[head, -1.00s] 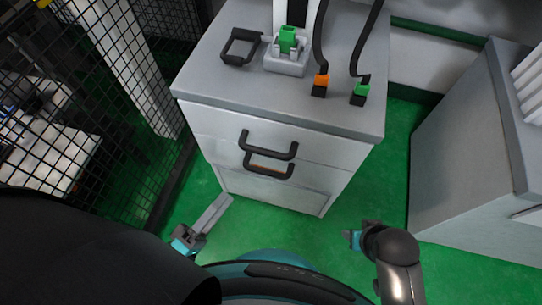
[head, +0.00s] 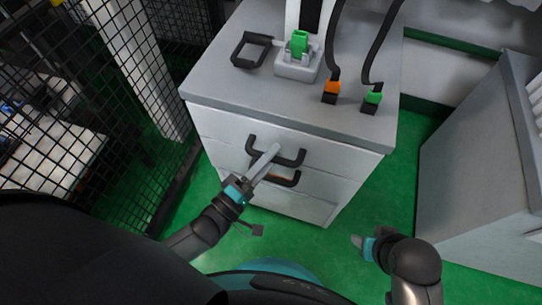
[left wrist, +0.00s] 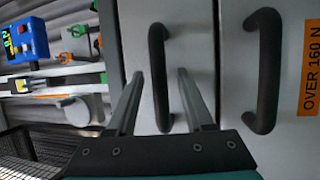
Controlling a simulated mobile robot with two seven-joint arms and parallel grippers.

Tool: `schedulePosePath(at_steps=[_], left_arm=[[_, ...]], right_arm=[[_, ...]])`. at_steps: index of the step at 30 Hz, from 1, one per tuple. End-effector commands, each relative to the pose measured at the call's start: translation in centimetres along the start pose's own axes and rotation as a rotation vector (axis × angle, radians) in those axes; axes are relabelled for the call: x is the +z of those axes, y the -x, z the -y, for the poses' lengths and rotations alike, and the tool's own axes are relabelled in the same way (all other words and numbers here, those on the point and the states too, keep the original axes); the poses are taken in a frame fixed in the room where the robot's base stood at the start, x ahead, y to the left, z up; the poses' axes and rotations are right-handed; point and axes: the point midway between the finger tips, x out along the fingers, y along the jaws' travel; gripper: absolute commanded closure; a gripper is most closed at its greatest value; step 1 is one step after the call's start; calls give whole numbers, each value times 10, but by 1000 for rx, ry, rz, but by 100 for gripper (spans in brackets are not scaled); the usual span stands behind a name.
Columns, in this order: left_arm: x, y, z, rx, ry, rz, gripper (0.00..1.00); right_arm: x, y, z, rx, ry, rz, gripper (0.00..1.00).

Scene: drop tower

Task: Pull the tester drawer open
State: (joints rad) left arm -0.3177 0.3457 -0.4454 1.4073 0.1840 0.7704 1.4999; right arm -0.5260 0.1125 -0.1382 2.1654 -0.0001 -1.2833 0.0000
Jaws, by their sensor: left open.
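The tester cabinet (head: 225,122) is grey with a drawer front and two black bar handles, one above the other. In the head view, my left gripper (head: 274,151) reaches up to the upper handle (head: 291,160) and partly covers it. The lower handle (head: 287,181) is just beneath. In the left wrist view, my left gripper (left wrist: 160,73) is open, with the upper handle (left wrist: 157,50) between its fingers. The lower handle (left wrist: 262,70) lies to the right, outside the fingers. The drawers look closed. My right gripper (head: 362,243) is low at the right, away from the cabinet; its jaw opening is unclear.
On the cabinet top stand a grey fixture with a green block (head: 299,43), a black frame (head: 251,50) and orange and green connectors. An orange label (left wrist: 312,60) reads "OVER 160 N". Mesh fencing (head: 95,110) is left, another grey cabinet (head: 475,150) right. Green floor lies between.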

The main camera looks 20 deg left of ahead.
Motion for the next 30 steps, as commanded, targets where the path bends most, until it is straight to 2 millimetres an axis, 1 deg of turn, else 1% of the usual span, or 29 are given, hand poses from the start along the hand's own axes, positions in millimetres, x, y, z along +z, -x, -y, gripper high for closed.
schedulePosePath(at_steps=[8,22,30], left_arm=[[0,-2,0,0,0,0,48],[0,-2,0,0,0,0,100],[0,-1,0,-1,0,0,100]], right_arm=[[0,1,0,1,0,1,50],[0,0,0,0,0,0,50],[0,0,0,0,0,0,50]])
